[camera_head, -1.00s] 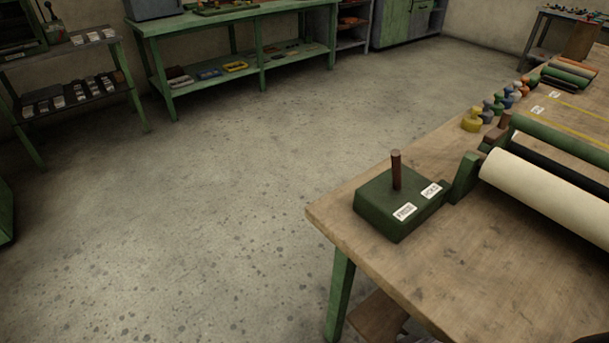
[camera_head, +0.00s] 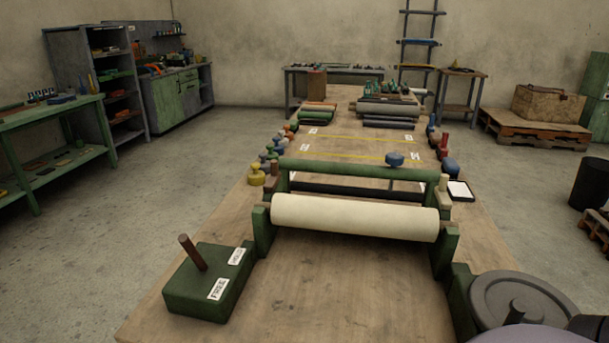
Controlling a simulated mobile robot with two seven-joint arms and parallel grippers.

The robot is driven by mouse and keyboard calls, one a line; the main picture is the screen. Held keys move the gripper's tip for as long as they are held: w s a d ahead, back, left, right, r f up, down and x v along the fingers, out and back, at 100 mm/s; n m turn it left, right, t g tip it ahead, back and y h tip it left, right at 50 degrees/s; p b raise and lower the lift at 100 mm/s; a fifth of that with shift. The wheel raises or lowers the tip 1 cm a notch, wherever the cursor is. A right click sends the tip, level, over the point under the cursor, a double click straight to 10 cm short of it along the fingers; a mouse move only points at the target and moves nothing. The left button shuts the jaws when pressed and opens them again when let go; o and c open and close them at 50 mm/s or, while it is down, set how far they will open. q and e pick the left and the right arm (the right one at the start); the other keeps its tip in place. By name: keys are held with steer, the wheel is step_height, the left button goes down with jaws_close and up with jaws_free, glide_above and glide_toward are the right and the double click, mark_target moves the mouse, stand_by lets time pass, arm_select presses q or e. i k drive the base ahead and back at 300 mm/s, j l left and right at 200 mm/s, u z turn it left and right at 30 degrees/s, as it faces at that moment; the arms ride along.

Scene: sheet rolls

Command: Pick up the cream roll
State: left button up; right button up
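The cream roll (camera_head: 352,217) lies horizontally across the near part of the wooden workbench. It is held at its ends between two green side brackets, the left one (camera_head: 263,231) and the right one (camera_head: 446,250). A green bar (camera_head: 360,169) and a thin black roller (camera_head: 350,191) run parallel behind it. Neither of my grippers can be made out in view. A dark rounded shape at the bottom right edge may be part of my arm.
A green box (camera_head: 205,287) with a brown lever and labels "FREE" and "HOLD" stands front left. A grey disc (camera_head: 517,303) is front right. Bare bench (camera_head: 330,295) lies before the roll.

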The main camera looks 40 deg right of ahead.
mark_target(424, 223)
steer(key=z, duration=1.05)
